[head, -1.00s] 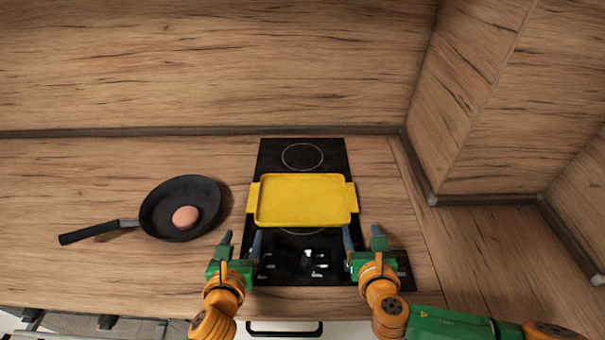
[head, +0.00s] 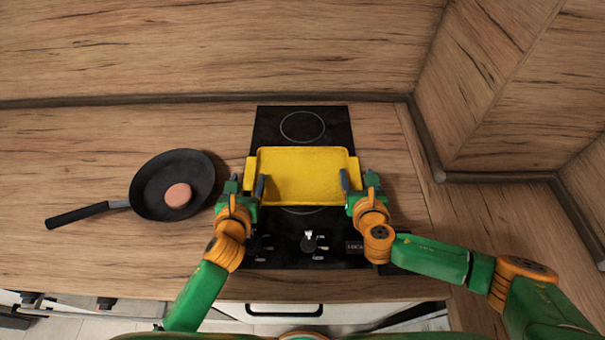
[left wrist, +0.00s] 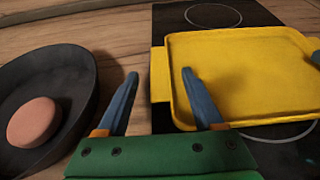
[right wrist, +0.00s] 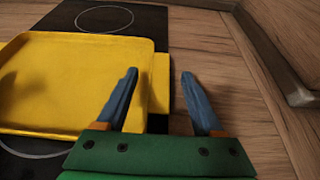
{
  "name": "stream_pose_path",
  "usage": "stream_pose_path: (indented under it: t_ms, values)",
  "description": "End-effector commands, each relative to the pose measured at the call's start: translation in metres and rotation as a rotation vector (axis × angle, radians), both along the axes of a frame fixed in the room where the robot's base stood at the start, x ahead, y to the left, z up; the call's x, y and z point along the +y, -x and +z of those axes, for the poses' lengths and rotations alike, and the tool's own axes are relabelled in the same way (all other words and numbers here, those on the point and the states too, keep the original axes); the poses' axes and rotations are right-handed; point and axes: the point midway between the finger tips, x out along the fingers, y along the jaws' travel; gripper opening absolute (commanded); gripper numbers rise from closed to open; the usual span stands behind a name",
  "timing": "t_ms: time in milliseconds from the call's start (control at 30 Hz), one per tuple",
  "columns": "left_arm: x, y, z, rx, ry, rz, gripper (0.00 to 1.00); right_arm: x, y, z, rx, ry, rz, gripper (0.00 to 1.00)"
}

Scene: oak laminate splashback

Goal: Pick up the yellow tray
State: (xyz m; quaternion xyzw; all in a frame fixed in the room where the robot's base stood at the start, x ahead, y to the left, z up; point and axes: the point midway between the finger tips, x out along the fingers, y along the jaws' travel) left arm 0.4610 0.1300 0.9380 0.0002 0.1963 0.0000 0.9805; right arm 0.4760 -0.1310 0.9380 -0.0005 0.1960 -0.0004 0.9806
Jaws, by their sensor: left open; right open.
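The yellow tray (head: 300,176) lies on the black cooktop, with a tab handle on its left and right sides. It also shows in the left wrist view (left wrist: 245,70) and the right wrist view (right wrist: 75,85). My left gripper (head: 245,186) is open at the tray's left handle, its fingers on either side of the left edge (left wrist: 160,85). My right gripper (head: 357,181) is open at the right handle, its fingers on either side of the right edge (right wrist: 160,85). I cannot tell whether any finger touches the tray.
Cooktop knobs (head: 309,240) lie in front of the tray. A wooden wall rises behind and at the right. Counter right of the cooktop is clear.

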Motion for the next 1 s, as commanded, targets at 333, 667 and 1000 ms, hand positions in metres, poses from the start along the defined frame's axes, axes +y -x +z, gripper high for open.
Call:
stream_pose_path:
  t_ms: [333,667,1000]
  values:
    - [0.000,-0.024,-0.010,0.000,0.000,-0.001,0.69,0.000,-0.024,-0.010,0.001,-0.001,0.001,0.69]
    - [0.000,-0.023,-0.010,0.000,0.000,-0.001,0.28,0.000,-0.023,-0.010,0.001,-0.001,0.001,0.28]
    - [0.000,-0.023,-0.010,0.000,0.000,-0.001,0.00,0.000,-0.023,-0.010,0.001,-0.001,0.000,0.00]
